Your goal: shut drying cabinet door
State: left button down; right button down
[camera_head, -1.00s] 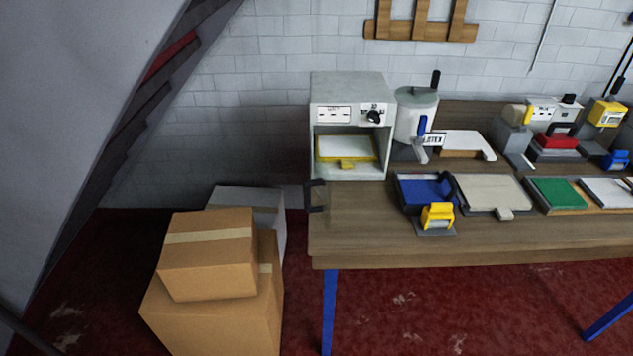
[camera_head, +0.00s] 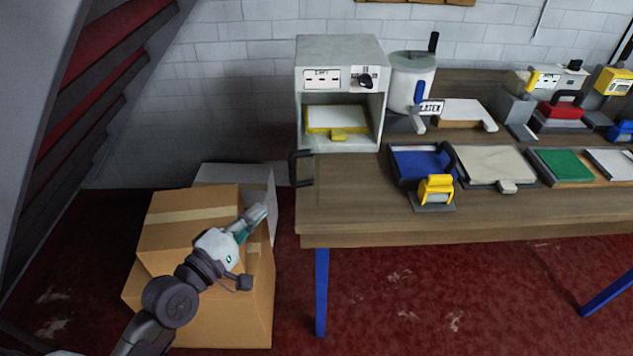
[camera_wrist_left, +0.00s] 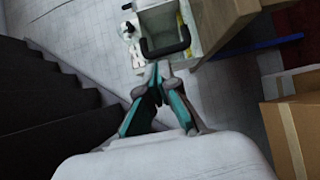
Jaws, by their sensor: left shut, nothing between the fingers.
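The drying cabinet (camera_head: 340,52) is a pale box at the left end of the workbench, with a dark knob and labels on its top panel. Its front is open, and a yellow-edged tray (camera_head: 336,118) shows inside. A dark door handle (camera_head: 296,170) stands out in front of the cabinet's left side, so the door looks swung open; its panel is hard to see. My left gripper (camera_head: 258,212) is shut and empty, in front of the boxes, below and left of the handle. In the left wrist view, the handle (camera_wrist_left: 168,52) lies just beyond the fingertips (camera_wrist_left: 158,76).
Cardboard boxes (camera_head: 185,225) are stacked left of the workbench (camera_head: 340,215), behind my left arm. A white pot (camera_head: 408,80) stands right of the cabinet. A blue tray (camera_head: 415,163) and other trays lie along the bench. Stairs (camera_head: 95,95) rise at the left.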

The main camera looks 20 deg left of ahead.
pick_arm(q)
jog(key=p, duration=0.2)
send_near(313, 172)
jog(key=w+a, duration=0.2)
jog(key=w, duration=0.2)
jog(key=d, duration=0.1)
jog(key=w+d+p, duration=0.1)
jog(key=d, duration=0.1)
jog(key=shift+w+r, duration=0.1)
jog(key=shift+w, duration=0.2)
jog(key=shift+w+d+p, duration=0.15)
jog(key=shift+d+p, duration=0.2)
jog(key=shift+d, duration=0.1)
